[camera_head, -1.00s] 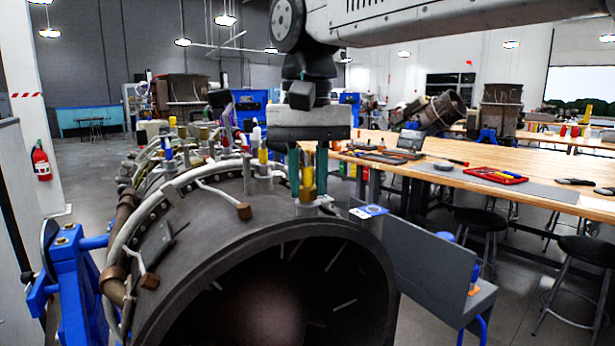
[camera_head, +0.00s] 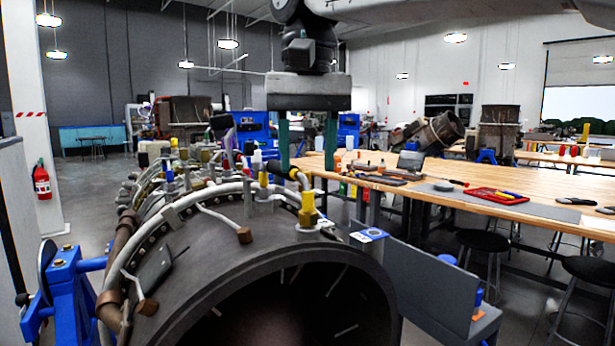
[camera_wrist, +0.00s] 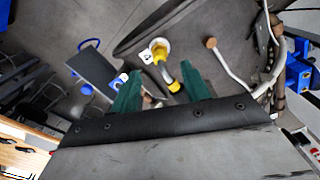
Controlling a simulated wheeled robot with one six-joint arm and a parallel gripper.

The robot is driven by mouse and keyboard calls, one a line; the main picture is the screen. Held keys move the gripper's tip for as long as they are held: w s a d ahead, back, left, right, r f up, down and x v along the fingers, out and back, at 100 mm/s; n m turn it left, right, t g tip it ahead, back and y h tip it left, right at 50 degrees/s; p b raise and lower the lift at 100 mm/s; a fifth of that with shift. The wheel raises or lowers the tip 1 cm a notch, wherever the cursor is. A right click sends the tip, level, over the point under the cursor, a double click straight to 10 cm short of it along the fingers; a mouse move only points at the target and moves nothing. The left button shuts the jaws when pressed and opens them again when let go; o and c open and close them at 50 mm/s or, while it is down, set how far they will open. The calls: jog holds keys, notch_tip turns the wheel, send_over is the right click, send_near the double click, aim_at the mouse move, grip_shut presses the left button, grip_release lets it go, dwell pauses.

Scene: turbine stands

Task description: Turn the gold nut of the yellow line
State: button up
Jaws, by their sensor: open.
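The gold nut (camera_head: 307,219) of the yellow line sits upright on top of the dark turbine casing, near its front rim, with a yellow sleeve (camera_head: 308,201) above it. A grey hose bends from the sleeve up and back to the left. In the wrist view the nut (camera_wrist: 160,47) shows beyond the fingertips, with a second yellow band on the hose. My gripper (camera_head: 307,148) is above the nut, pointing down. Its two green fingers are wide apart and empty, clear of the nut. The fingers (camera_wrist: 160,80) also show in the wrist view, with part of the hose between them.
Other fittings and coloured hose ends crowd the casing (camera_head: 220,255) behind and left of the nut. A brown-tipped lead (camera_head: 244,235) lies to the left. A grey side shelf (camera_head: 430,275) stands at the right. A wooden workbench (camera_head: 540,212) with tools is behind.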

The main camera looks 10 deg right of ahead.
aim_at(308, 217)
jog(key=shift+r, duration=0.25)
jog(key=shift+d, duration=0.1)
jog(key=n, duration=0.5)
jog(key=shift+s+d, duration=0.1)
jog(key=shift+d, duration=0.05)
jog(key=n, duration=0.6)
jog(key=shift+n, duration=0.3)
jog(key=shift+f+n, duration=0.3)
jog(key=shift+f, duration=0.25)
notch_tip(308, 217, down, 7)
jog(key=shift+r, duration=0.1)
jog(key=c, duration=1)
